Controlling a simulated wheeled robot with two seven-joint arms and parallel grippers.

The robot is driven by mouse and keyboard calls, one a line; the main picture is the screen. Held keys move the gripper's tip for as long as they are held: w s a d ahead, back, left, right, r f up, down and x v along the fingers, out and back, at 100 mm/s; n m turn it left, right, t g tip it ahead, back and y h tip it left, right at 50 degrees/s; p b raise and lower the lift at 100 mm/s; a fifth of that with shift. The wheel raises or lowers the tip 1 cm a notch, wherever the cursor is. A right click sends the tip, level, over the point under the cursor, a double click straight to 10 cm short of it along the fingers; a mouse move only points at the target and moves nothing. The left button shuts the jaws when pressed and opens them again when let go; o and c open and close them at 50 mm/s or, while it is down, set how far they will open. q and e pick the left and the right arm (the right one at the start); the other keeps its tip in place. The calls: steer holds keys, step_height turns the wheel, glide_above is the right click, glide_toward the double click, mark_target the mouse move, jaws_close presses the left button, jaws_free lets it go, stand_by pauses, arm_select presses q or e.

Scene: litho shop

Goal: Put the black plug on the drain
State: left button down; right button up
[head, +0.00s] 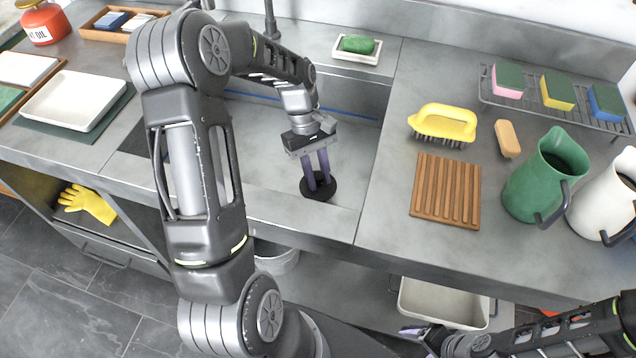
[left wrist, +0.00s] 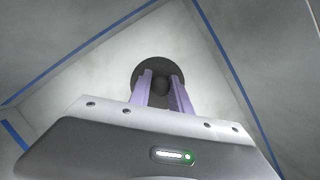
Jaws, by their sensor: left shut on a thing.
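The black plug (head: 319,193) is a flat round disc with a knob, low in the grey sink (head: 345,135) near its front wall. It also shows in the left wrist view (left wrist: 158,66). My left gripper (head: 319,182) points down into the sink, its purple fingers (left wrist: 160,90) shut on the plug's knob. I cannot tell whether the plug touches the sink floor. The drain does not show; the plug or my left arm may hide it. My right gripper (head: 428,338) is low at the right, in front of the counter, its opening unclear.
Right of the sink are a yellow brush (head: 443,122), a wooden slatted board (head: 446,190), a green jug (head: 543,176) and a rack with sponges (head: 556,92). A soap dish (head: 357,58) stands behind the sink. A white tray (head: 75,98) lies left. The sink walls surround my left gripper.

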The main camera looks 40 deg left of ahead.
mark_target(318, 184)
arm_select(q)
steer(key=shift+f, duration=1.75)
steer(key=shift+f, duration=0.1)
steer(key=c, duration=1.2)
jaws_free()
steer(key=v, duration=1.2)
